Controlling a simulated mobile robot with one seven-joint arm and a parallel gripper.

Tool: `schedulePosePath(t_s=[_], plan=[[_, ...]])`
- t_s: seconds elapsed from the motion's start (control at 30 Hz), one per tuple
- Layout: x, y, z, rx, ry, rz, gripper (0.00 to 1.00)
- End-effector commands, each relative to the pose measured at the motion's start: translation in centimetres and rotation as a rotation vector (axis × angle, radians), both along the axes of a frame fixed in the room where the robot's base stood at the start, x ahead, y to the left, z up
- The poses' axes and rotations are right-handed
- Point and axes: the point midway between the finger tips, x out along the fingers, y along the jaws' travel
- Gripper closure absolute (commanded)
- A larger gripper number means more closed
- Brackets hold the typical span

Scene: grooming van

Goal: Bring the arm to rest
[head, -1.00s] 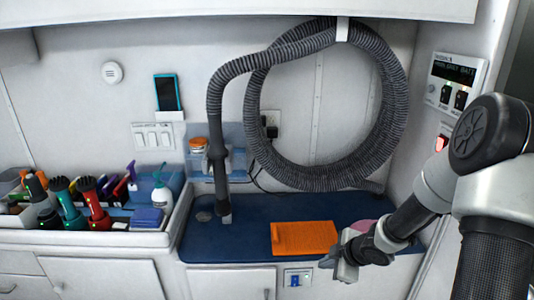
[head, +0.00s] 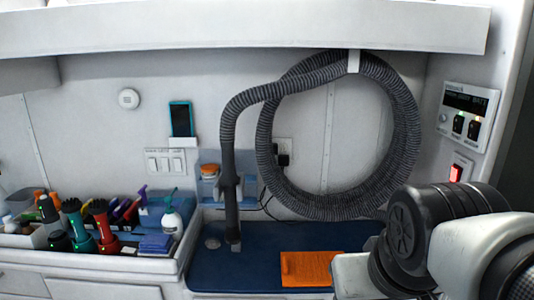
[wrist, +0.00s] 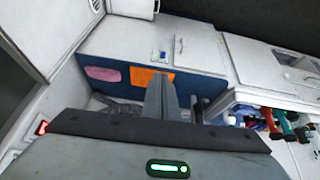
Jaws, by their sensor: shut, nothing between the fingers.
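My arm (head: 410,235) is folded at the lower right of the head view, its black joint and pale link in front of the right end of the blue worktop. My gripper does not show in the head view now. In the wrist view my gripper (wrist: 160,88) is shut and empty, its grey fingers together. They appear in front of the orange mat (wrist: 145,76), with a pink item (wrist: 103,74) to the left. I see no contact with anything.
The blue worktop (head: 215,275) carries the orange mat (head: 310,268). A coiled grey hose (head: 265,150) hangs on the wall above. Bottles and grooming tools fill a tray (head: 180,255) at left. A control panel (head: 466,112) and red switch (head: 456,173) are on the right wall.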

Motion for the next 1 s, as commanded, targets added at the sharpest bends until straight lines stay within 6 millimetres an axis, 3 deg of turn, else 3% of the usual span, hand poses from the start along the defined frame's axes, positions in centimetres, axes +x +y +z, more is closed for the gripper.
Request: schedulePosePath(t_s=[0.03, 0.07, 0.1, 0.6, 0.73, 1.0], plan=[[-1.2, 0.4, -0.6, 0.032, -0.004, -0.012, 1.0], [-1.5, 0.5, 0.1, 0.043, -0.001, -0.018, 1.0], [-1.3, 0.4, 2.1, 0.038, 0.002, -0.017, 1.0], [-1.2, 0.4, 13.7, 0.032, 0.003, -0.016, 1.0], [-1.2, 0.4, 14.9, 0.032, 0.003, -0.016, 1.0], [-1.2, 0.4, 14.7, 0.032, 0.002, -0.016, 1.0]])
